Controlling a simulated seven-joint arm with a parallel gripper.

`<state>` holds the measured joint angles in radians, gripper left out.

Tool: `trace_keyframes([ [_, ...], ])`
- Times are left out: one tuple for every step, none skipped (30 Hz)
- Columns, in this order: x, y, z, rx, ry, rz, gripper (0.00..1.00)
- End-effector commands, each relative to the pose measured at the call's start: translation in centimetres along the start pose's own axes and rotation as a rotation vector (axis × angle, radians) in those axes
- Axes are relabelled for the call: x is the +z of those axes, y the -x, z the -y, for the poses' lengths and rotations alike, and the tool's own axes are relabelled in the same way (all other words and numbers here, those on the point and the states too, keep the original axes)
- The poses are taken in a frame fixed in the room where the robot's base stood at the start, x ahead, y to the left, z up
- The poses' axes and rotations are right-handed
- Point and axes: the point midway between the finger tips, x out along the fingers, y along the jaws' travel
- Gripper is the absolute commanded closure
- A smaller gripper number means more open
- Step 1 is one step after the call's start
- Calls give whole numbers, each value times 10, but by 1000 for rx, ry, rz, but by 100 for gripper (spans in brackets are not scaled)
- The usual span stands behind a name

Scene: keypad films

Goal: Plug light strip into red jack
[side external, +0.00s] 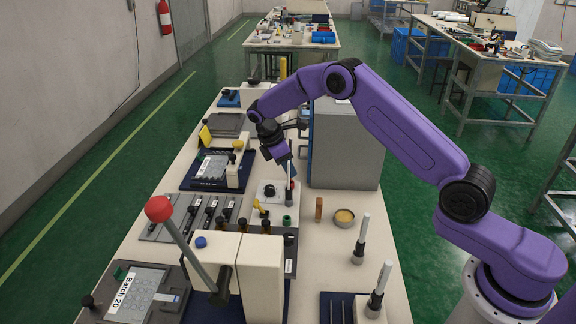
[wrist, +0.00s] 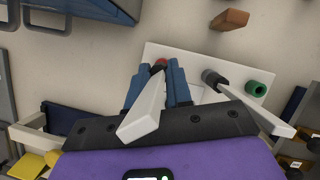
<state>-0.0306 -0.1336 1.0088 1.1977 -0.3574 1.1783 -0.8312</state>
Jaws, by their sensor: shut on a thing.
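My gripper (wrist: 160,85) has blue fingers. They are shut on a white light strip (wrist: 145,110), which slants between them in the wrist view. The red jack (wrist: 160,62) shows just beyond the fingertips, mostly covered; I cannot tell whether the strip's end touches it. The jacks sit on a white board (side external: 266,205), with a green jack (wrist: 258,88) on the right in the wrist view. A second white strip with a dark base (wrist: 213,78) stands between red and green. In the side view my gripper is over the board's far part, and the held strip's lower end is hidden.
A brown block (side external: 318,210) and a round tin (side external: 344,218) lie beside the board. More strips stand upright towards the front right (side external: 361,240). A large grey cabinet (side external: 345,145) stands close behind my gripper. A red-knobbed lever press (side external: 255,270) is in front.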

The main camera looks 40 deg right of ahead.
Motion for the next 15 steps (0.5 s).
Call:
trace_keyframes([
  [0,-1,0,0,0,0,100],
  [-1,-2,0,0,0,0,100],
  [-1,-2,0,0,0,0,100],
  [-1,-3,0,0,0,0,100],
  [-2,-4,0,0,0,0,100],
  [-2,-4,0,0,0,0,100],
  [-2,-5,0,0,0,0,100],
  [-2,-6,0,0,0,0,100],
  [-3,-6,0,0,0,0,100],
  [-3,-7,0,0,0,0,100],
  [-3,-8,0,0,0,0,100],
  [-4,-9,0,0,0,0,100],
  [-4,-9,0,1,0,0,100],
  [-4,-10,0,1,0,0,100],
  [-4,-11,0,1,0,0,100],
])
